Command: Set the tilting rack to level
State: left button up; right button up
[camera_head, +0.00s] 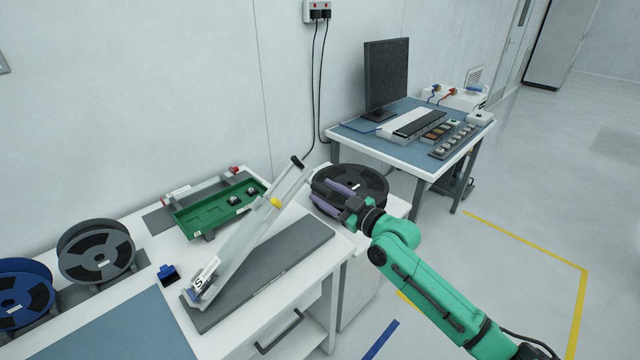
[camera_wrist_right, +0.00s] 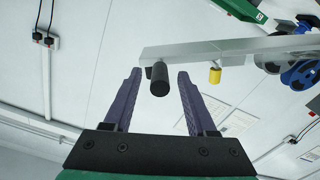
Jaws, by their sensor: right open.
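The tilting rack (camera_head: 245,232) is a pale metal rail that slants steeply, its low end at the front left and its raised end at the back right. A black handle (camera_head: 297,162) sits at the raised end, and a yellow knob (camera_head: 276,202) is partway down. My right gripper (camera_head: 320,195) is open and empty, right of the raised end. In the right wrist view the handle (camera_wrist_right: 159,80) appears between the two purple fingers, near their tips; I cannot tell whether it touches them. The yellow knob (camera_wrist_right: 215,75) shows to the right. My left gripper is out of view.
A dark grey base plate (camera_head: 285,262) lies under the rack on the white bench. A green tray (camera_head: 215,207) stands behind it. Grey (camera_head: 97,254) and blue (camera_head: 22,290) reels are at the left. A black reel (camera_head: 365,180) lies behind my right gripper.

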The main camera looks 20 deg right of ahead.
jog(key=x, duration=0.2)
jog(key=shift+w+a, duration=0.1)
jog(key=shift+w, duration=0.15)
jog(key=shift+s, duration=0.15)
grip_shut()
dwell(1.1)
